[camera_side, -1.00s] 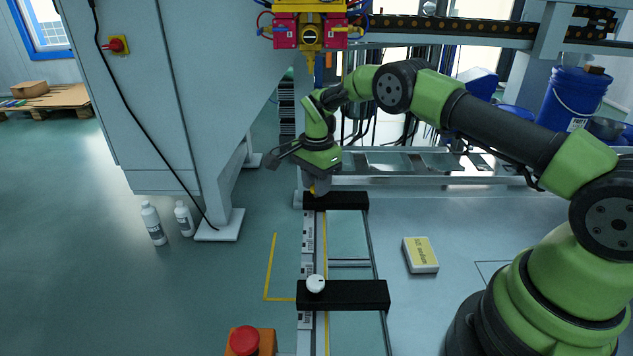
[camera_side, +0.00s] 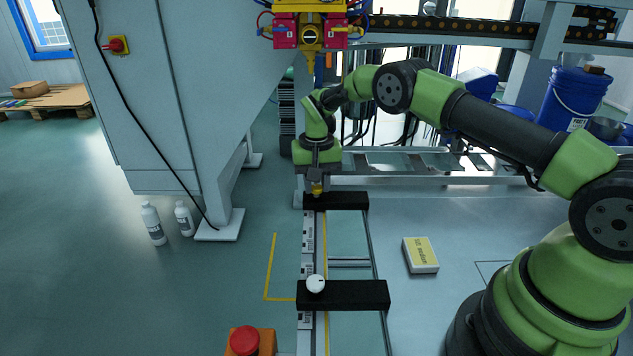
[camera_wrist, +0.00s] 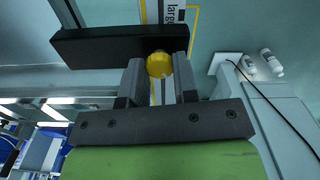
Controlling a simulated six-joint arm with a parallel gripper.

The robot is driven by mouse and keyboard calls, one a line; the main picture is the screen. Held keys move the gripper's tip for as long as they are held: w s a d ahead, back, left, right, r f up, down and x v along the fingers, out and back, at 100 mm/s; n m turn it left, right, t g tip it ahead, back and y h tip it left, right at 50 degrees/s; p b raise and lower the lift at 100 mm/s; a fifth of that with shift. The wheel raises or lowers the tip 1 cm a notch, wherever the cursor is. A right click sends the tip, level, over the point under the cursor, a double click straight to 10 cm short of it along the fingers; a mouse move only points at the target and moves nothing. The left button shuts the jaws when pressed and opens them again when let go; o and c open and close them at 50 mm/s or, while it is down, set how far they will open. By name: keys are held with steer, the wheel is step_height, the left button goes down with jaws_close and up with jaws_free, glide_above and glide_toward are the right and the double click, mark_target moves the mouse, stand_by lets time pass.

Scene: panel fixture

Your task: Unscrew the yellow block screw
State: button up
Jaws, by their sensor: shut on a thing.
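The yellow block screw (camera_wrist: 159,65) is a round yellow knob at the far black block (camera_wrist: 105,45). In the side view the screw (camera_side: 317,189) shows as a small yellow spot above the left end of that block (camera_side: 345,201). My gripper (camera_wrist: 158,68) is shut on the yellow screw, one finger on each side of it. In the side view my gripper (camera_side: 317,184) points down at the block. Whether the screw is still seated in the block cannot be told.
A near black block (camera_side: 355,295) with a white screw (camera_side: 316,284) crosses the rail fixture. A yellow-and-white box (camera_side: 420,254) lies to the right. A red button (camera_side: 244,340) stands at the front, and two white bottles (camera_side: 153,223) stand on the left floor.

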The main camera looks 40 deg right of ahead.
mark_target(317, 187)
steer(key=n, duration=1.3)
steer(key=shift+n, duration=0.4)
stand_by(0.3)
steer(key=o, duration=0.9)
steer(key=shift+r, duration=0.1)
step_height(317, 187, up, 10)
steer(key=shift+f, duration=0.1)
